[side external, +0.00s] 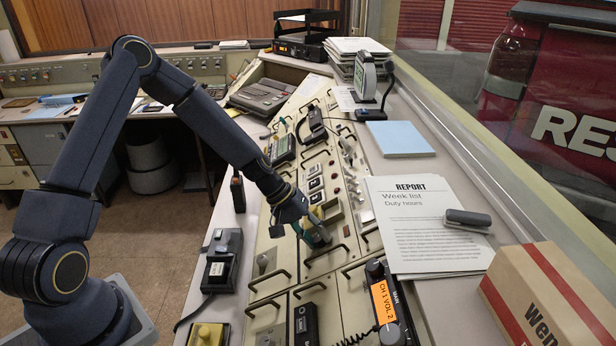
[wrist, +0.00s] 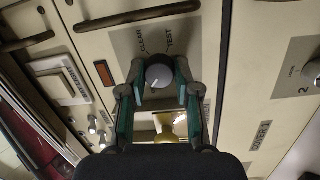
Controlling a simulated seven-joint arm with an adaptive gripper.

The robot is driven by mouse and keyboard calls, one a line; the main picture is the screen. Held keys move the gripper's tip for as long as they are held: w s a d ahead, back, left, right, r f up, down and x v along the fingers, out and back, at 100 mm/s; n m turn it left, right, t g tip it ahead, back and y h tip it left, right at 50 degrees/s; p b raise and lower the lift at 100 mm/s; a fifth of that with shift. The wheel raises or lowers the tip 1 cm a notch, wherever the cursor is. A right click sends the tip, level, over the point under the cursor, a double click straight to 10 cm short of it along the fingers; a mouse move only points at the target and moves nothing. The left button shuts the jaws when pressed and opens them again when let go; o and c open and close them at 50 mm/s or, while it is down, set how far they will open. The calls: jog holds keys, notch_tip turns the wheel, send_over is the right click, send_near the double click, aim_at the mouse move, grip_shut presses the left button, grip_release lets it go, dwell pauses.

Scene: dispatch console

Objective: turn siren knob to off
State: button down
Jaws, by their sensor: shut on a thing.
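My gripper (side external: 316,236) is down at the console's sloping panel in the side view, tilted over it. In the wrist view its teal-padded fingers (wrist: 159,84) stand on either side of a round dark grey knob (wrist: 159,76) and are shut on it. The knob sits on a grey plate with small lettering that seems to read CLEAR and TEST; I cannot read a siren label. A pale pointer mark on the knob faces the lower left. A brass-coloured part (wrist: 172,128) shows between the fingers, below the knob. In the side view the fingers mostly hide the knob.
Bar handles (wrist: 138,15) stand out from the panel near the fingers. Another knob (wrist: 311,76) is at the right of the wrist view, and small toggles (wrist: 98,125) are at the left.

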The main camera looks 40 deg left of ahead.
jog(key=shift+n, duration=1.1)
jog(key=c, duration=0.8)
grip_release()
jog(key=v, duration=1.2)
jog(key=shift+s, duration=0.15)
